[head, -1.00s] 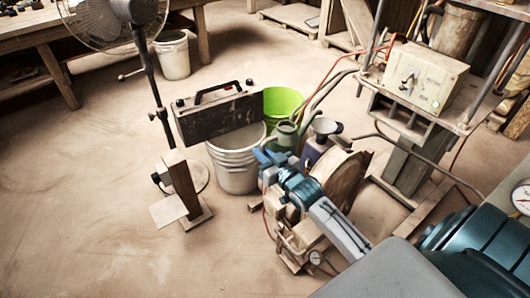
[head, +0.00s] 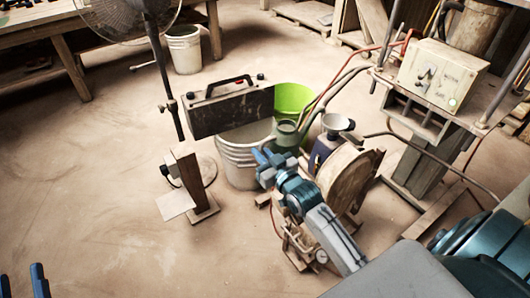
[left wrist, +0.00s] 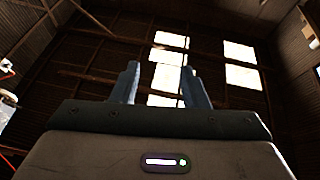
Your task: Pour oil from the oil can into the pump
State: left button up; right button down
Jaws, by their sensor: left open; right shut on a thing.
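The green oil can (head: 288,134) has a long spout reaching up and to the right. My right gripper (head: 266,160) is shut on the oil can, its fingers partly hiding the can's lower body. The can looks roughly upright. The pump (head: 322,150), a dark blue body with a pale funnel (head: 338,123) on top, stands just right of the can, partly behind a round wooden wheel. The can's mouth is apart from the funnel in the picture. My left gripper (head: 20,282) is open and empty at the lower left; the left wrist view shows its two fingers (left wrist: 160,88) apart, against the roof.
A white bucket (head: 240,165) and a lime-green bucket (head: 293,98) stand behind the can. A dark case with a handle (head: 232,110), a fan (head: 125,15) on a stand and a wooden post (head: 187,178) are left. A control box (head: 440,75) is right. Floor at left is clear.

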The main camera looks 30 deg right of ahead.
pick_arm(q)
jog(key=shift+s+r+m+t+h+b, duration=0.1)
jog(key=shift+s+r+t, duration=0.1)
jog(key=shift+r+t, duration=0.4)
jog(key=shift+s+r+m+t+h+b, duration=0.15)
jog(key=shift+s+r+t, duration=0.2)
jog(key=shift+r, duration=0.45)
jog(key=shift+s+r+m+t+h+b, duration=0.1)
jog(key=shift+r+t, duration=0.45)
jog(key=shift+r, duration=0.15)
pick_arm(e)
jog(key=shift+s+a, duration=0.1)
jog(key=shift+a, duration=1)
jog(key=shift+a, duration=0.1)
